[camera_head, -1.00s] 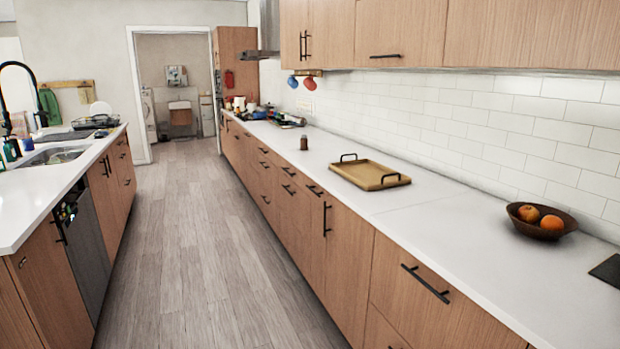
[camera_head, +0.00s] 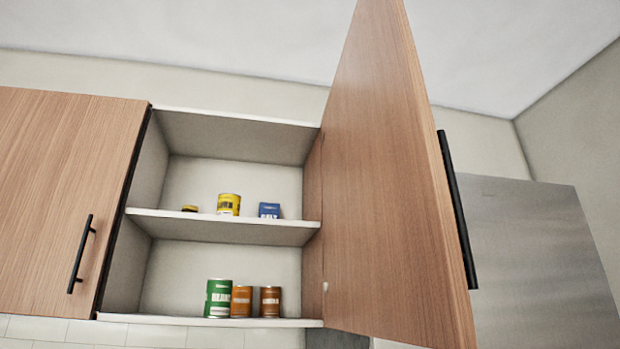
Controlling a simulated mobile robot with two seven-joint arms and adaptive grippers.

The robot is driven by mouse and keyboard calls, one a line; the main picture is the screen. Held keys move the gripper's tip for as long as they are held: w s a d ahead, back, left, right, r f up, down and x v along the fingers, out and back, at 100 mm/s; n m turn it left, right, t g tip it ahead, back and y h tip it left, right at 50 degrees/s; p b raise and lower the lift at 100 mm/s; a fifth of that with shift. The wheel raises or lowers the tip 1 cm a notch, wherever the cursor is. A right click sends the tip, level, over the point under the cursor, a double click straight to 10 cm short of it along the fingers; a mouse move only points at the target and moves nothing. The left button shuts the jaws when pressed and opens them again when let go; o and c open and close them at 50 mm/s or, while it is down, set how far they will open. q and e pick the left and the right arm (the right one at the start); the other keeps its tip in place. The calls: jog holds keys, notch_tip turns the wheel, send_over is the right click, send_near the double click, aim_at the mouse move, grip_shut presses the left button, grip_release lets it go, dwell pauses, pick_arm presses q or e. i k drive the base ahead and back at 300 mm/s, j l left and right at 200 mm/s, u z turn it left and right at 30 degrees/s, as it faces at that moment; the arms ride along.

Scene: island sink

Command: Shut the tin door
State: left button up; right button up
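The wooden cabinet door (camera_head: 385,190) stands wide open, hinged on the right side of an upper cabinet and swung out toward me. Its long black handle (camera_head: 457,210) is upright near the door's free edge. Inside the cabinet, a green can (camera_head: 218,299) and two orange-brown cans (camera_head: 242,302) stand on the bottom. A yellow can (camera_head: 229,204), a blue tin (camera_head: 269,210) and a low, partly hidden yellow tin (camera_head: 189,208) stand on the middle shelf (camera_head: 220,228). Neither of my grippers is in view.
A shut wooden cabinet door (camera_head: 65,200) with a black handle (camera_head: 80,254) is left of the open cabinet. A grey metal panel (camera_head: 535,265) is at the right, behind the open door. White tiles run below the cabinets.

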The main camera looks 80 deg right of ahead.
aim_at(398, 265)
jog(key=k+l, duration=0.6)
jog(key=l, duration=0.15)
jog(key=k+l+z, duration=0.1)
jog(key=z, duration=0.25)
jog(key=l+z, duration=0.15)
jog(key=z, duration=0.2)
jog(key=k+l+z, duration=0.1)
jog(key=z, duration=0.3)
